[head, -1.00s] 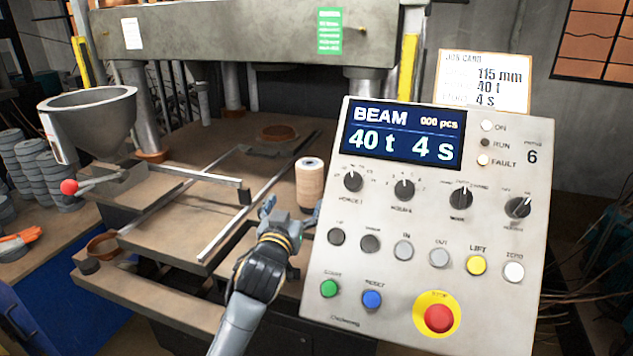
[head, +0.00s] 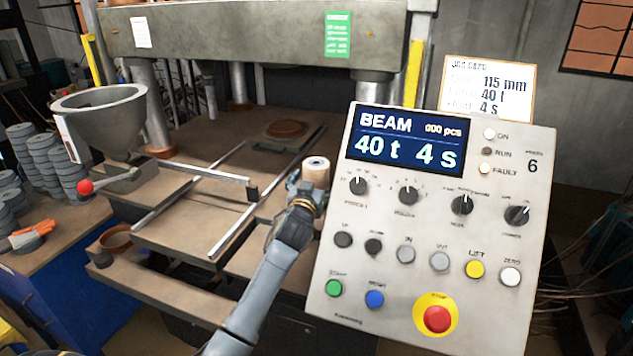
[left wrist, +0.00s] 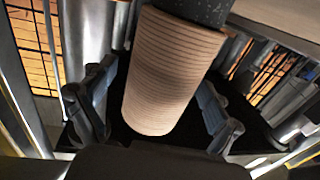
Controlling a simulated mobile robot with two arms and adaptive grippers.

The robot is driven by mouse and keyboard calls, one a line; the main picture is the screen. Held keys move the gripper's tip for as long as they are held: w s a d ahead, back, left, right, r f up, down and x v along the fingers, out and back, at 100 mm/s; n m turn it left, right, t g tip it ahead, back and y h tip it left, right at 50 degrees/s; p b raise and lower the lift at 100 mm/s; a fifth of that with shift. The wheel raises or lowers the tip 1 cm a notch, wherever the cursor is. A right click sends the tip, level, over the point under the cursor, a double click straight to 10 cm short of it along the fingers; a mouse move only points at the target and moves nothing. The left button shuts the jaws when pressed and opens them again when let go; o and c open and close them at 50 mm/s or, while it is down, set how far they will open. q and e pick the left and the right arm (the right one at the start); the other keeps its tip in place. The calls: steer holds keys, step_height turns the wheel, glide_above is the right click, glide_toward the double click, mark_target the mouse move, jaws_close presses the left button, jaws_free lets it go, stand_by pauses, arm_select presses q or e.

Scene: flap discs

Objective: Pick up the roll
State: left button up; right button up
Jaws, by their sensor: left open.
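The roll (head: 316,172) is a tan, ribbed cylinder standing upright beside the left edge of the control panel. In the head view its lower part is hidden behind my left gripper (head: 308,190). In the left wrist view the roll (left wrist: 172,72) stands between the two open fingers, one on each side of it. A dark gap shows between the roll and the left finger; on the right side I cannot tell whether the finger touches it. A dark speckled piece shows at the roll's top end. My right gripper is not in view.
The control panel (head: 385,285) stands close on the right of my left gripper. A press bed with metal rails (head: 235,222) lies to the left. A grey hopper (head: 100,98) and stacks of grey discs (head: 52,150) are farther left.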

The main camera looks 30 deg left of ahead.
arm_select(q)
steer(key=c, duration=1.6)
steer(key=shift+r, duration=0.2)
steer(key=shift+c, duration=0.4)
